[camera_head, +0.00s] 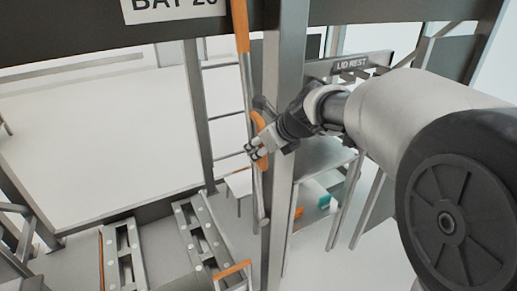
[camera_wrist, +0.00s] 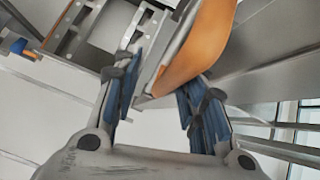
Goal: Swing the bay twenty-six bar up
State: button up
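The bay twenty-six bar (camera_head: 247,85) hangs nearly upright beside a grey post under the sign reading BAY 26 (camera_head: 172,5), cut off at the top. Its upper part is orange and its lower part grey, ending low by the post. My gripper (camera_head: 254,150) is at the bar's middle, by a curved orange piece that it partly hides. In the wrist view my gripper (camera_wrist: 163,78) has its blue-padded fingers spread apart. The curved orange piece (camera_wrist: 195,45) lies between and beyond them, closer to the right finger. I cannot tell whether they touch.
The grey post (camera_head: 282,120) stands close to the right of the bar. A LID REST sign (camera_head: 350,64) and a grey shelf (camera_head: 325,155) are behind my arm. Roller tracks (camera_head: 200,235) lie at the lower left.

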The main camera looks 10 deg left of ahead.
jog(key=v, duration=1)
jog(key=s+d+f+n+h, duration=0.2)
jog(key=s+d+n, duration=0.3)
jog(key=s+n, duration=0.3)
jog(key=s+d+f+n+g+h, duration=0.1)
jog(key=s+d+f+n, duration=0.4)
jog(key=s+n, duration=0.4)
jog(key=s+d+f+n+g+h, duration=0.1)
jog(key=s+d+f+n+h, duration=0.1)
jog(key=s+d+n, duration=0.3)
jog(key=s+f+n, duration=0.1)
jog(key=s+n, duration=0.3)
jog(key=s, duration=0.3)
jog(key=shift+s+f+h, duration=0.3)
jog(key=shift+s+f, duration=0.05)
jog(key=shift+c, duration=0.5)
jog(key=shift+a+n, duration=0.1)
jog(key=shift+n, duration=0.2)
